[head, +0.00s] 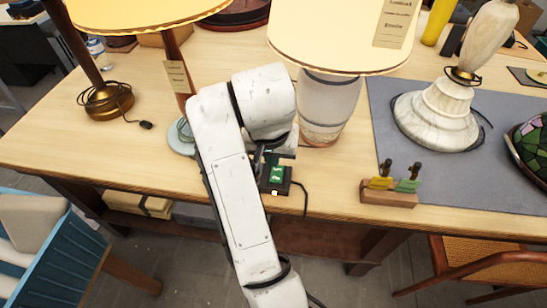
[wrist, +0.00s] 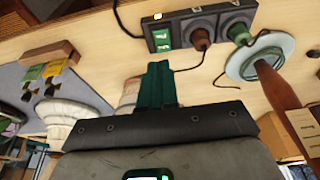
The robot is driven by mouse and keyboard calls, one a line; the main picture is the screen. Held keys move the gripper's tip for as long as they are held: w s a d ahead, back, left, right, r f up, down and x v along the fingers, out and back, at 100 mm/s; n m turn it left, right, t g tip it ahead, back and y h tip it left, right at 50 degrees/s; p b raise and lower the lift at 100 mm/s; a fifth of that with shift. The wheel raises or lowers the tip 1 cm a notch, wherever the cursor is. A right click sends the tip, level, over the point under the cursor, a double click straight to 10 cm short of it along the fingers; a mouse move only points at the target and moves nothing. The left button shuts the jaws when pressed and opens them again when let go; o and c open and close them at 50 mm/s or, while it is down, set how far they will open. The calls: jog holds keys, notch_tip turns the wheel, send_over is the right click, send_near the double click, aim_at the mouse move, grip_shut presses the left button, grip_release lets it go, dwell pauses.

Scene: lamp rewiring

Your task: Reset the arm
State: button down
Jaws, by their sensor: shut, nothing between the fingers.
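My white arm reaches over the front of the wooden table (head: 60,140). My gripper (head: 271,160) is low beside a small black socket box (head: 274,188) with green labels and is partly hidden by my wrist. In the wrist view my gripper (wrist: 160,68) shows two dark green fingers closed together with nothing between them. The socket box (wrist: 185,30) lies just beyond the fingertips, apart from them as far as I can tell. A reddish-brown plug (wrist: 201,38) and a green plug (wrist: 240,34) sit in its sockets.
A wooden block (head: 388,198) with yellow and green tags stands right of my gripper.

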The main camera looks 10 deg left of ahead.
dwell(0.5)
jog(key=s+d+f+h, duration=0.1)
jog(key=s+d+f, duration=0.3)
jog(key=d+f, duration=0.5)
jog(key=s+d+f, duration=0.4)
jog(key=d, duration=0.8)
jog(key=s+d+f, duration=0.2)
jog(key=s+d, duration=0.1)
jog(key=s, duration=0.4)
jog(key=s+d+f+g, duration=0.1)
jog(key=s+d+f, duration=0.2)
jog(key=s, duration=0.5)
jog(key=s+d+f+g+y, duration=0.1)
jog(key=s+d+f, duration=0.1)
jog(key=s+d, duration=0.3)
jog(key=shift+s+f, duration=0.15)
jog(key=shift+s, duration=1.1)
